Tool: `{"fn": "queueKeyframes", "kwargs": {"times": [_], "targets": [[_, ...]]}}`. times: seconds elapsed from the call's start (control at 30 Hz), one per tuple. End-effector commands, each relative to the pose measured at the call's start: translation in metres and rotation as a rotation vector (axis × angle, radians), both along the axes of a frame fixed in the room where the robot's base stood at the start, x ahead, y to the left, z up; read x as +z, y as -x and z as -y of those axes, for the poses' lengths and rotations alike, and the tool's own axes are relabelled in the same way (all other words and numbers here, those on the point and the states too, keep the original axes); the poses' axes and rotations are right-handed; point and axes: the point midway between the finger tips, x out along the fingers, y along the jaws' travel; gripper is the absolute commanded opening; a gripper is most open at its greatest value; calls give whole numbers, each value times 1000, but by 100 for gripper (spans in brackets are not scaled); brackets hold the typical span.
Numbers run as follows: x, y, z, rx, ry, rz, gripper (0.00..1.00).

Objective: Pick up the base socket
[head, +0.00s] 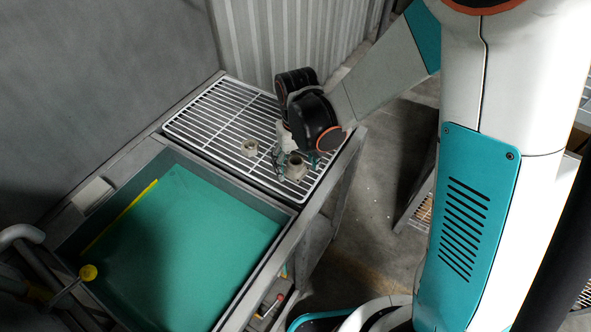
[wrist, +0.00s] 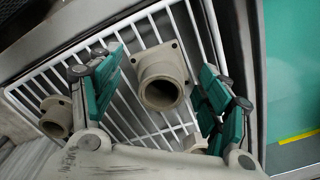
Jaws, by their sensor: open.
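A beige flanged socket with a round, open tube (wrist: 162,82) stands on the white wire rack, between my gripper's fingers in the wrist view. It also shows in the head view (head: 296,168). A second, similar beige fitting (head: 249,147) stands to its left on the rack, and in the wrist view (wrist: 56,117) it lies outside the left finger. The frames do not show which is named the base socket. My gripper (wrist: 166,78) is open, with teal fingers on either side of the nearer socket and visible gaps to it. In the head view my gripper (head: 294,161) is above the rack, pointing down.
The white wire rack (head: 205,122) covers the far part of the bench. A deep basin with a teal floor (head: 185,245) adjoins it in front. A yellow-ended rod (head: 88,272) is at the basin's left. A corrugated wall (head: 290,40) rises behind the rack.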

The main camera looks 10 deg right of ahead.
Motion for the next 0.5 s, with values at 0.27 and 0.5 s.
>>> {"fn": "queueKeyframes", "kwargs": {"times": [0.27,0.5], "targets": [[-2,0,0,0,0,0,61],[-2,0,0,0,0,0,7]]}}
